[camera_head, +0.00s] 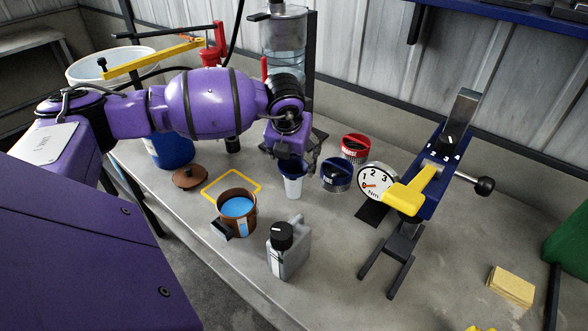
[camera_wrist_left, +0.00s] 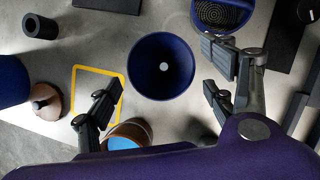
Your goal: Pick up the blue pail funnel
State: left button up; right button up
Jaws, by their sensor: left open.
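The blue pail funnel (camera_wrist_left: 162,66) shows from above in the left wrist view, as a round dark blue cone with a pale hole in its middle. In the head view its blue top (camera_head: 291,168) sits over a pale lower part, just below my left gripper (camera_head: 290,155), which partly hides it. My left gripper (camera_wrist_left: 160,100) is open and empty, its fingers spread near the lower left and right of the funnel in the left wrist view. I see no contact with the funnel. My right gripper is not in view.
A dial (camera_head: 375,183) and a yellow-handled press (camera_head: 415,195) stand right. A clear column (camera_head: 287,35) rises behind.

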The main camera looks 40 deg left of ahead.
aim_at(293, 166)
pick_arm(q)
jog(key=x, duration=0.4)
jog(key=shift+f, duration=0.1)
jog(key=shift+s, duration=0.1)
jog(key=c, duration=0.9)
jog(key=shift+c, duration=0.2)
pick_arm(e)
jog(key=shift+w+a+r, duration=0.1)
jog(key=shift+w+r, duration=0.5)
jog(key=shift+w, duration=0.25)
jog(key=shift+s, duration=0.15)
pick_arm(q)
jog(key=shift+r, duration=0.75)
jog(key=s+d+r+p, duration=0.1)
jog(key=s+d+r, duration=0.3)
jog(key=r, duration=0.5)
jog(key=s+d+r, duration=0.5)
jog(key=s+r, duration=0.1)
jog(key=r, duration=0.3)
jog(key=shift+s+r+p, duration=0.25)
jog(key=shift+s+p, duration=0.05)
jog(key=shift+p, duration=0.1)
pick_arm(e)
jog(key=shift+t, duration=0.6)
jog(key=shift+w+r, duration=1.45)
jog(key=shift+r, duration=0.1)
